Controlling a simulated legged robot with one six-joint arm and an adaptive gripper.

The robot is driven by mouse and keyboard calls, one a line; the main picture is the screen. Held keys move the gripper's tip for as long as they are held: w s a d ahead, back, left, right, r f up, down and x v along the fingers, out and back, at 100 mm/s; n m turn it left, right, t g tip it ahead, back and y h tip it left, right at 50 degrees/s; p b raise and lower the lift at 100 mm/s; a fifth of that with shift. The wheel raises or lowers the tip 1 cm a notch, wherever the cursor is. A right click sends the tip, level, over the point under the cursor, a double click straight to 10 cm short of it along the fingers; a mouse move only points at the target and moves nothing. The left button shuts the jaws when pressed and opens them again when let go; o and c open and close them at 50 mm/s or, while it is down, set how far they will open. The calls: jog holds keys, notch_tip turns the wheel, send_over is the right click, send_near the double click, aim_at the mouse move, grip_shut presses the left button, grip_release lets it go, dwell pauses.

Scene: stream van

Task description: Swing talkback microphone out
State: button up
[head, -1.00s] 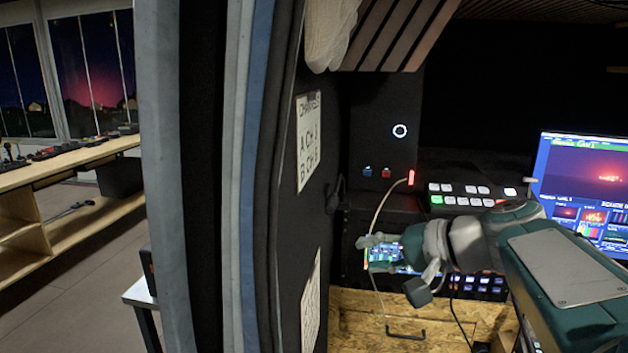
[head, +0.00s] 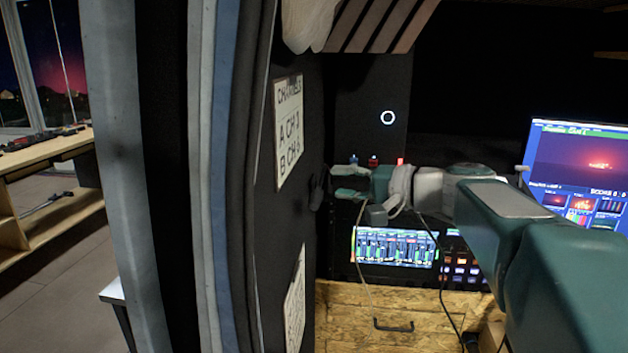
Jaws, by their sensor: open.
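My gripper (head: 338,183) is open and points left, with nothing visible between its fingers. Its fingertips are close to a small dark rounded shape (head: 316,192) at the edge of the black side panel. This shape may be the talkback microphone, but it is too dark to be sure. I cannot tell whether the fingers touch it. A small red-lit tip (head: 400,161) shows just above my gripper; my arm hides what is below it. A thin pale cable (head: 362,270) hangs below my gripper, past the lit mixer screen.
The black side panel with a channel sign (head: 289,130) stands left of my gripper. A mixer screen (head: 395,247) and button panel (head: 460,268) lie below, above a wooden drawer front (head: 350,308). A monitor (head: 575,165) stands at the right. A workbench (head: 55,150) is far left.

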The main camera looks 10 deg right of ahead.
aim_at(321, 177)
jog(key=shift+x, duration=2.4)
jog(key=shift+w+d, duration=0.1)
jog(key=shift+c, duration=0.3)
grip_shut()
